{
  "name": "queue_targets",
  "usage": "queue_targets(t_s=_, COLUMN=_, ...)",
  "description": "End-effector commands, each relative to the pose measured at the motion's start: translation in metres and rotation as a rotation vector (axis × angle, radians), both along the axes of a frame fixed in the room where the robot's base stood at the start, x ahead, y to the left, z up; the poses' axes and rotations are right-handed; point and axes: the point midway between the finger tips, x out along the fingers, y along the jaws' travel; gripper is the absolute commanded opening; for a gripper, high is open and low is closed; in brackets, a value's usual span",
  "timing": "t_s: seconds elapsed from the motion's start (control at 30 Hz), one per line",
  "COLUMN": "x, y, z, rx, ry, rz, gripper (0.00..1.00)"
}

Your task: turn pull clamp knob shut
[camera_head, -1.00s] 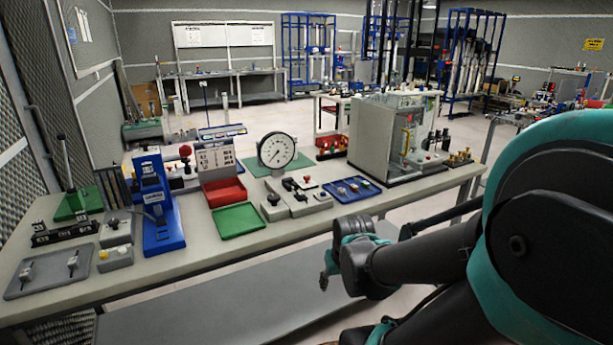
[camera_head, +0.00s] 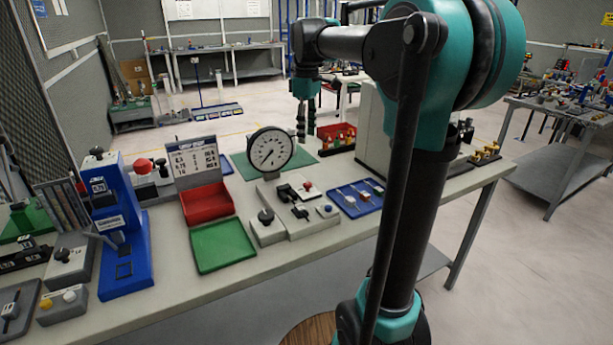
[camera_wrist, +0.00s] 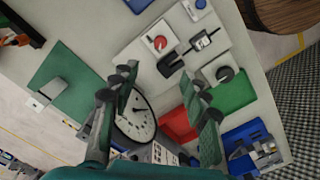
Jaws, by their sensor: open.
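A grey fixture plate (camera_head: 300,228) sits mid-table in front of the gauge. It carries a clamp-like part (camera_head: 295,208) with a dark handle and rod, which also shows in the wrist view (camera_wrist: 203,41). A round black knob (camera_head: 266,216) stands on the block at its left; it also shows in the wrist view (camera_wrist: 224,74). I cannot tell which is the pull clamp knob, nor its turn position. My gripper (camera_head: 301,122) points down above the table's back side, right of the gauge. In the wrist view my gripper (camera_wrist: 163,88) is open and empty, apart from the fixture.
A round dial gauge (camera_head: 270,149) stands close to my gripper. A red tray (camera_head: 207,203), green tray (camera_head: 223,246) and blue tray (camera_head: 357,197) lie around the fixture. A blue press-like stand (camera_head: 116,220) is at left. My arm hides part of the glass-sided box.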

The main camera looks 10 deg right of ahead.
Motion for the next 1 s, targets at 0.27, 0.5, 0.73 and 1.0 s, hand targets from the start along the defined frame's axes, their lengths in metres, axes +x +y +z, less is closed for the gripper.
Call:
queue_targets(t_s=0.27, x=0.000, y=0.000, z=-0.040, rx=0.000, ry=0.000, rz=-0.001, gripper=0.46)
queue_targets(t_s=0.5, x=0.000, y=0.000, z=-0.088, rx=0.000, ry=-0.001, rz=-0.001, gripper=0.46)
queue_targets(t_s=0.73, x=0.000, y=0.000, z=-0.132, rx=0.000, ry=-0.001, rz=-0.002, gripper=0.46)
queue_targets(t_s=1.0, x=0.000, y=0.000, z=-0.166, rx=0.000, ry=-0.001, rz=-0.002, gripper=0.46)
